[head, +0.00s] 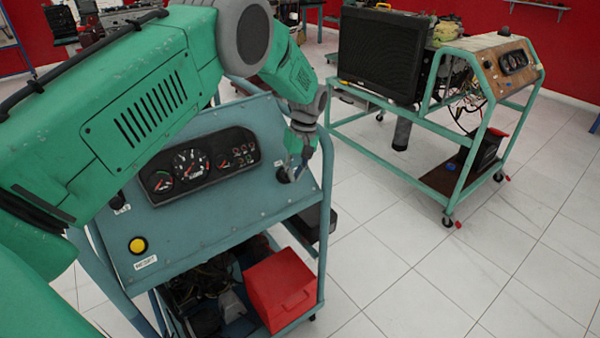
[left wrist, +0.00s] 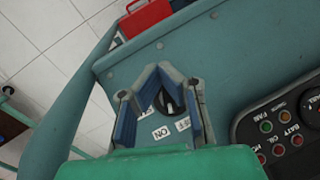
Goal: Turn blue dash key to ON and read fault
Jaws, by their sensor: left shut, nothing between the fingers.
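The blue dash panel (head: 215,211) fills the middle of the head view, with a dark gauge cluster (head: 198,162) on it. My left gripper (head: 293,172) is over the panel's right end, by the dark key switch (head: 283,177). In the left wrist view the gripper (left wrist: 158,70) has its fingertips together, with nothing seen held. The black key switch (left wrist: 170,104) shows through the gap between the finger links, partly covered. An ON label (left wrist: 161,132) and another small label lie beside it. The cluster's warning lights (left wrist: 281,130) show at the right. My right gripper is not seen.
A yellow button (head: 138,245) with a RESET label is at the panel's lower left. A red box (head: 281,290) sits low on the blue stand. A second green-framed engine trainer (head: 455,130) stands at the right. White tiled floor (head: 400,260) lies open between them.

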